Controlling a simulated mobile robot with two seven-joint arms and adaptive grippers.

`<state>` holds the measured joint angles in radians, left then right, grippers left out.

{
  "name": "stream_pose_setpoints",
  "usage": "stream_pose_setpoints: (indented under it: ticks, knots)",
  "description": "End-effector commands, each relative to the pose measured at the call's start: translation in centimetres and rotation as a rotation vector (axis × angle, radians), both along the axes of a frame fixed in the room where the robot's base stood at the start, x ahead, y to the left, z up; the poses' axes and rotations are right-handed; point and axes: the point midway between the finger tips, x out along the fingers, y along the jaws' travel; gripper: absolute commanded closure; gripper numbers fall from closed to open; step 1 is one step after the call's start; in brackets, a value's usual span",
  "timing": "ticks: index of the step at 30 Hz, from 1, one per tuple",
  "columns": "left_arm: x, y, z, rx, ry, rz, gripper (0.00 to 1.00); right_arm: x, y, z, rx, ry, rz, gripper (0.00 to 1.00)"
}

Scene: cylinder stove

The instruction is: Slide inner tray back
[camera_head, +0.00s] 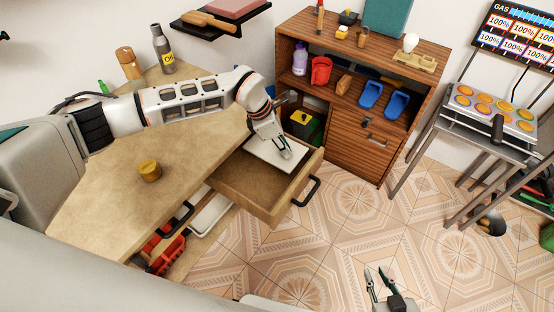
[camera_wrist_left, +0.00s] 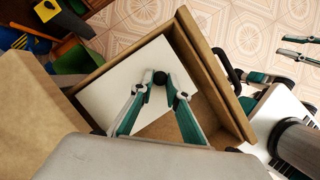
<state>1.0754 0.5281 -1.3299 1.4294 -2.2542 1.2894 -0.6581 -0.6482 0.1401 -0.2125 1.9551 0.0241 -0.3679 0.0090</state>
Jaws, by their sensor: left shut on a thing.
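The inner tray (camera_head: 262,156) is a flat white panel across the far side of the open wooden drawer (camera_head: 240,187). In the left wrist view the tray (camera_wrist_left: 112,88) covers the left and middle of the drawer, with bare drawer floor at lower right. My left gripper (camera_head: 284,152) is over the tray. In the wrist view its fingers (camera_wrist_left: 162,88) converge on a small dark knob on the tray, shut on it; the fingertips partly hide the knob. My right gripper (camera_head: 376,276) is away over the floor, its fingers apart and empty.
The drawer's black handle (camera_head: 307,191) faces the open tiled floor. A small brass cylinder (camera_head: 150,171) sits on the wooden countertop (camera_head: 110,205). A metal stand (camera_head: 480,140) is at right.

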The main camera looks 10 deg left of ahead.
Motion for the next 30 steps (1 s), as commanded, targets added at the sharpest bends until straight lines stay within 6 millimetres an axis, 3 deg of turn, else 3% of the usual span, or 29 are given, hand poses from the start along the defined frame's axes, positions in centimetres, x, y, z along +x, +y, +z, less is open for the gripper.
stream_pose_setpoints:
  ticks: [9,10,25,30]
  knots:
    - [0.5,0.0,0.2,0.001,-0.011,0.0,1.0,0.3,0.1,0.6,0.004,-0.01,0.0,0.79]
    - [0.5,0.0,0.2,0.001,-0.012,0.001,0.79,0.3,0.1,0.6,0.004,-0.011,0.0,0.79]
    - [0.3,0.1,0.2,0.001,-0.007,0.001,0.79,0.0,-0.1,0.1,-0.001,-0.001,0.0,0.79]
    - [0.1,0.6,1.6,0.002,-0.008,0.001,0.79,0.1,0.0,0.2,0.0,-0.003,0.0,0.79]
